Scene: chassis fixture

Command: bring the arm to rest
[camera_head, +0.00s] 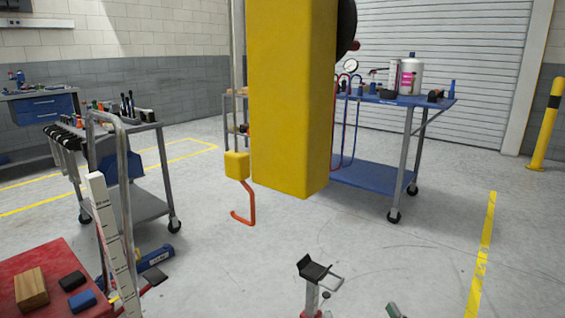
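Neither of my grippers shows clearly in the head view, and I see no arm of mine that I can be sure of. What they hold, if anything, is hidden from me. A large yellow post (292,100) fills the upper middle of the view, and its lower end is above the floor in the picture. An orange hook (247,205) hangs under a small yellow block (236,165) to the left of the post.
A blue-topped cart (370,176) with several tools stands behind the post. A grey tool cart (140,207) stands left. A red tabletop (55,262) with small blocks is at the lower left. A stand with a black head (316,270) is at bottom centre.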

